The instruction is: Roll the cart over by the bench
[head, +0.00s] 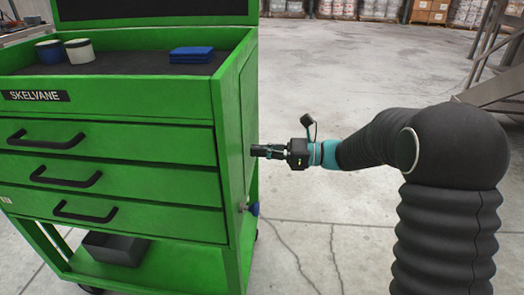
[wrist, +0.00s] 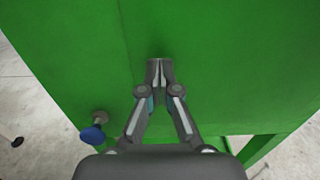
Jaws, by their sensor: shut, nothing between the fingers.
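The green cart (head: 168,108) stands close in front of me at the left, with three drawers on its front and a label reading SKELVANE. My gripper (head: 256,151) is at the cart's right side panel, its fingers pointing at the panel. In the wrist view the green panel (wrist: 220,60) fills most of the picture, and my gripper (wrist: 160,70) is shut with nothing in it. The fingertips are at or very near the panel; I cannot tell whether they touch. A small part of a bench (head: 22,33) may show at the far left edge.
Two tins (head: 79,51) and blue folded cloths (head: 191,54) lie on the cart's top; a dark box (head: 115,248) sits on its lower shelf. A blue knob (wrist: 92,135) sticks out near the side panel. Metal stairs (head: 497,85) stand at right. The concrete floor behind is clear.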

